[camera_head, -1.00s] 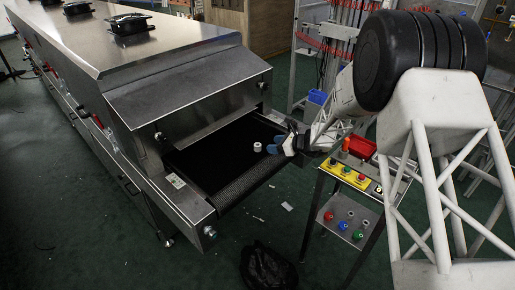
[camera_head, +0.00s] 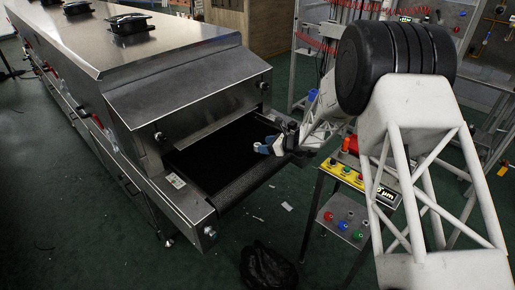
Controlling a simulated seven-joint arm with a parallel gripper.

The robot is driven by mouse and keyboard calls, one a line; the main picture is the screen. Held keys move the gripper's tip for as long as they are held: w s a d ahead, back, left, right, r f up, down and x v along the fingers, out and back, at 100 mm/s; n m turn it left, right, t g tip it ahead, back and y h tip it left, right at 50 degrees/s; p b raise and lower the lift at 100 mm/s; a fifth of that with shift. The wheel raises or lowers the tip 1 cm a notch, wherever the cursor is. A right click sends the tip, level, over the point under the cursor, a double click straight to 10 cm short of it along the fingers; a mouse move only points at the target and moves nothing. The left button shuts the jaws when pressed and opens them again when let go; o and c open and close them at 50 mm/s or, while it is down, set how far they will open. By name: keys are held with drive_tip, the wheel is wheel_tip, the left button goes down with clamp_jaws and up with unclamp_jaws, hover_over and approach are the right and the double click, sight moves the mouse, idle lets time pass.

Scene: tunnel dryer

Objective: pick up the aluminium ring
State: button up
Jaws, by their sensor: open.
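The aluminium ring (camera_head: 257,145) is a small, light grey ring on the black conveyor belt (camera_head: 215,160) at the mouth of the dryer. It is partly hidden by my gripper. My gripper (camera_head: 263,146) has blue fingertips and comes in from the right, low over the belt. It is open, with its fingertips right at the ring. I cannot tell whether the ring is between the fingers or just in front of them, or whether they touch it.
The steel dryer hood (camera_head: 190,95) rises behind the belt on the left. A control stand with a yellow button panel (camera_head: 346,174) stands close under my arm on the right. A black bag (camera_head: 268,266) lies on the floor in front.

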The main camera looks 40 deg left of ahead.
sight(256, 144)
drive_tip(key=shift+x, duration=1.55)
drive_tip(key=c, duration=0.9)
drive_tip(key=shift+r, duration=0.15)
drive_tip(key=shift+r, duration=0.7)
wheel_tip(256, 144, up, 2)
drive_tip(key=shift+r, duration=0.1)
drive_tip(key=s+d, duration=0.3)
drive_tip(key=d, duration=0.1)
drive_tip(key=s+d, duration=0.3)
drive_tip(key=d, duration=0.1)
drive_tip(key=s+d+r, duration=0.1)
drive_tip(key=s+d, duration=0.2)
drive_tip(key=d, duration=0.1)
drive_tip(key=shift+s+d+r, duration=0.1)
drive_tip(key=shift+s+d, duration=0.2)
drive_tip(key=shift+s, duration=0.1)
